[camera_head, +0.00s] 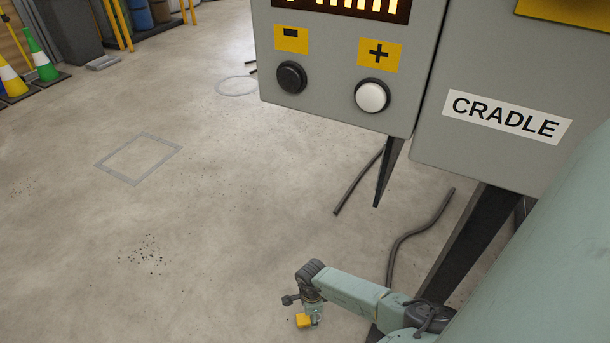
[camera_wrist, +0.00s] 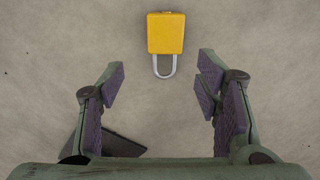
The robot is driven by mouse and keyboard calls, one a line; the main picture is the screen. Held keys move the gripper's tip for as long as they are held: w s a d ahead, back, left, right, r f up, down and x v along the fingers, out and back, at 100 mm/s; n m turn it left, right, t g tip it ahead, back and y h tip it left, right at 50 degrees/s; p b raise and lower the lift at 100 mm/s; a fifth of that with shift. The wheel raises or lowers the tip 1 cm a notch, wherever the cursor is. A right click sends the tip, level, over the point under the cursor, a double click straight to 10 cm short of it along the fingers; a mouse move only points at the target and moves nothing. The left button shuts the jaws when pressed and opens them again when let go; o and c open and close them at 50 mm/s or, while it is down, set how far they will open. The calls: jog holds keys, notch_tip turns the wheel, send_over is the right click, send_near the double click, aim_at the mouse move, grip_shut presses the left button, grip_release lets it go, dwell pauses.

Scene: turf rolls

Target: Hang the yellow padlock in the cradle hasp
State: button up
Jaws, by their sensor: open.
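The yellow padlock (camera_wrist: 166,34) is in the upper middle of the wrist view against the bare floor, its grey shackle pointing towards my gripper. My gripper (camera_wrist: 160,84) is open and empty, with one finger on each side; the padlock lies beyond the fingertips, apart from them. In the head view, the padlock (camera_head: 303,321) is a small yellow block close beside my gripper (camera_head: 314,316) at the bottom. A grey box (camera_head: 480,155) bears a white CRADLE label (camera_head: 507,117). No hasp can be made out in either view.
A grey control panel (camera_head: 330,108) with black and white buttons hangs left of the CRADLE box. A dark leg (camera_head: 465,240) and dark cables (camera_head: 408,236) are near my arm. Traffic cones (camera_head: 40,57) stand far left. The left floor is mostly clear.

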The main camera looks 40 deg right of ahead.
aim_at(309, 318)
jog(key=f, duration=0.1)
jog(key=f+b, duration=0.1)
jog(key=f, duration=0.3)
jog(key=shift+w, duration=0.35)
jog(key=shift+c, duration=0.3)
grip_shut()
jog(key=shift+r, duration=0.15)
